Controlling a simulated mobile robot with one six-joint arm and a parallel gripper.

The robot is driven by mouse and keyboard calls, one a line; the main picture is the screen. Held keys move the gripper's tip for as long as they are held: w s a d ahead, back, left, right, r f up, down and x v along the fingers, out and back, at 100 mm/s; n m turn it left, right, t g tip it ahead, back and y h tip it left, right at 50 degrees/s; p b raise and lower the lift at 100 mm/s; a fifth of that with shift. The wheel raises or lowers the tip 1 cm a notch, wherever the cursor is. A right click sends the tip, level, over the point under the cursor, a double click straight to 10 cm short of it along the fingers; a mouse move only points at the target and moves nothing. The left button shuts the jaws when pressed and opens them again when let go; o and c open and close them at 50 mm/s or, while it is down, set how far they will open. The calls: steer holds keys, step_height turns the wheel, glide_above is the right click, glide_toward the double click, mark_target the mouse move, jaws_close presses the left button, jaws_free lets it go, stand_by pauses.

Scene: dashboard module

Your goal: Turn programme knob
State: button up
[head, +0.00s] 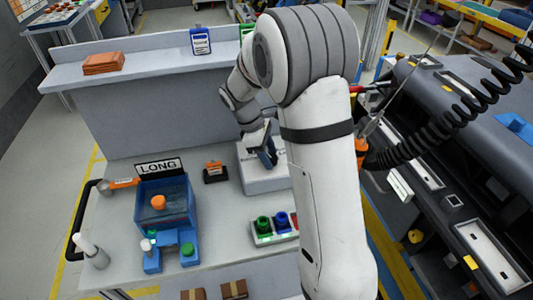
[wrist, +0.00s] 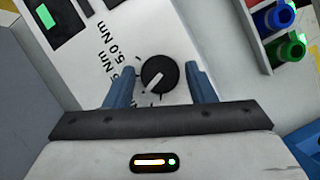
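The programme knob (wrist: 159,74) is a round black dial with a white pointer line, set on a white panel. In the wrist view the pointer slants toward the lower left. Labels around it include "5.0 Nm"; others are partly cut off or covered. My gripper (wrist: 160,75) is open, with one blue finger on each side of the knob and gaps showing between fingers and knob. I cannot tell how deep the fingers reach. In the head view my gripper (head: 265,150) is over the white controller box (head: 262,176), and the knob is hidden.
A tray (head: 262,239) with green and blue sockets stands near the box, partly behind my arm. A blue fixture (head: 168,215) under a "LONG" sign (head: 160,166) is at left. A small black-orange item (head: 214,171) lies beside the box. A grey wall with a shelf stands behind.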

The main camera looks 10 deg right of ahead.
steer(key=shift+o, duration=0.8)
step_height(320, 180, up, 10)
stand_by(0.3)
